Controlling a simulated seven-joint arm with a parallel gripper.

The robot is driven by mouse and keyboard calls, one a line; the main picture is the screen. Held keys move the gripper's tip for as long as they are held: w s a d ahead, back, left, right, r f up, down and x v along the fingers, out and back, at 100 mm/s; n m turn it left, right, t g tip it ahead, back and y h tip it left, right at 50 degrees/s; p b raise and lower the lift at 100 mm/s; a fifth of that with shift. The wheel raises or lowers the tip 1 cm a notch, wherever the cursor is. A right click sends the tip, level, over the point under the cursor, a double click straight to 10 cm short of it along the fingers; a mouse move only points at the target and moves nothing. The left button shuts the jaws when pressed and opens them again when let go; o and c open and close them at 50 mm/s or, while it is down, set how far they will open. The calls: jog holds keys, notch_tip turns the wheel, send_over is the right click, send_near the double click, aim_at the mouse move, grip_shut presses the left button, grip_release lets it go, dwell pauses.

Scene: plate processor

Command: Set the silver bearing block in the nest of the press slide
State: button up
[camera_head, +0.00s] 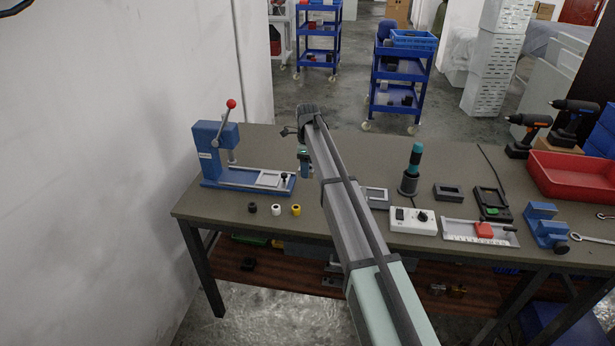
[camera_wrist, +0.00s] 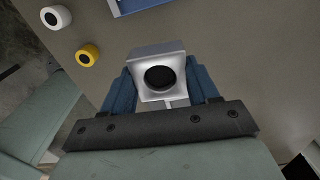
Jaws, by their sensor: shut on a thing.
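My gripper (camera_wrist: 164,88) is shut on the silver bearing block (camera_wrist: 156,53), a light square block with a dark round bore, held between the blue fingers. In the head view my gripper (camera_head: 304,163) hangs above the bench, just right of the press; the block is too small to make out there. The blue press (camera_head: 212,150) stands at the bench's left end, its lever with a red knob raised. Its slide (camera_head: 233,177) extends to the right, and the pale nest (camera_head: 269,179) is near the slide's outer end. The nest looks empty.
Black (camera_head: 252,208), white (camera_head: 276,209) and yellow (camera_head: 296,210) bushings stand in front of the press. Right of my arm are a grey frame (camera_head: 377,196), a teal-handled tool in a holder (camera_head: 412,170), a white control box (camera_head: 413,221) and a red bin (camera_head: 570,176).

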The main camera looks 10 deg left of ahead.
jog(key=s+a+r+n, duration=0.1)
jog(key=s+a+r, duration=0.1)
jog(key=a, duration=0.6)
jog(key=r, duration=0.2)
send_over(269, 179)
jog(key=shift+s+f, duration=0.1)
jog(key=shift+f, duration=0.25)
jog(key=shift+f, duration=0.1)
jog(key=shift+f, duration=3.6)
jog(key=shift+f, duration=0.6)
jog(key=o, duration=1.2)
jog(key=shift+o, duration=0.5)
